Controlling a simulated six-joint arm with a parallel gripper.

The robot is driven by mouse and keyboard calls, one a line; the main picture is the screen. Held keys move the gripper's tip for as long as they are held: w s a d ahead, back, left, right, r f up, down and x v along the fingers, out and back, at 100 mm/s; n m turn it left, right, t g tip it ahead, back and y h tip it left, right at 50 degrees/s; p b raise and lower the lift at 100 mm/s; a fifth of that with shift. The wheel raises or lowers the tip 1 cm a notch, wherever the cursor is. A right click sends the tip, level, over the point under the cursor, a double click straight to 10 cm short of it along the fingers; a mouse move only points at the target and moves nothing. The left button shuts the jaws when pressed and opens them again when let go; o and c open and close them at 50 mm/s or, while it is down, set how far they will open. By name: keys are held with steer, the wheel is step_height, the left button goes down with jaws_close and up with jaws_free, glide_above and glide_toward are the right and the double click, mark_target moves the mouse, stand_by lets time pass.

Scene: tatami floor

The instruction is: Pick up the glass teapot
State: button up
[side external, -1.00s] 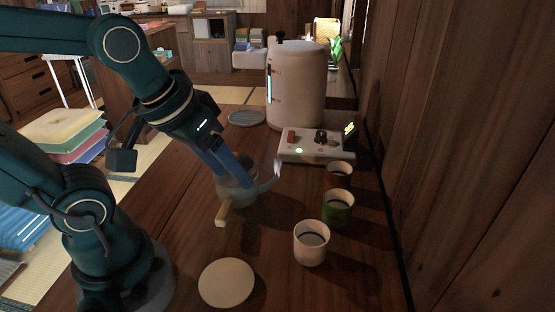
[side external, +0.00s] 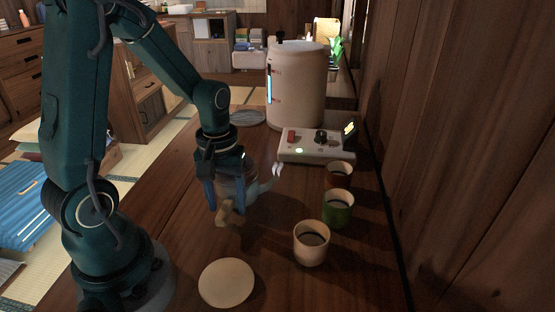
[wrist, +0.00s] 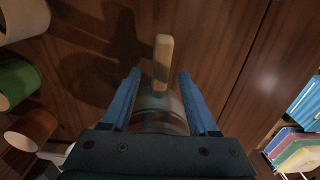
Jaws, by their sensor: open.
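The glass teapot (side external: 240,181) stands on the wooden counter, its clear body hard to see and its spout pointing right. Its pale wooden handle (side external: 226,215) sticks out toward the camera. My gripper (side external: 225,203) points down at the teapot's handle side, with its blue fingers apart. In the wrist view, my gripper (wrist: 158,75) is open, with the wooden handle (wrist: 163,60) between and beyond its fingertips. The glass body (wrist: 160,107) shows between the fingers, partly hidden by my gripper's palm. I cannot tell whether a finger touches the teapot.
A cream cup (side external: 311,243), a green cup (side external: 338,208) and a brown cup (side external: 340,174) line the right side. A control box (side external: 316,146) and a large cream canister (side external: 296,85) stand behind. A round pale disc (side external: 227,283) lies in front. A wooden wall (side external: 470,150) bounds the right.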

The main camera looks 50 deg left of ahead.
steer(key=shift+f, duration=1.1)
jaws_close()
steer(key=shift+w, duration=0.1)
stand_by(0.6)
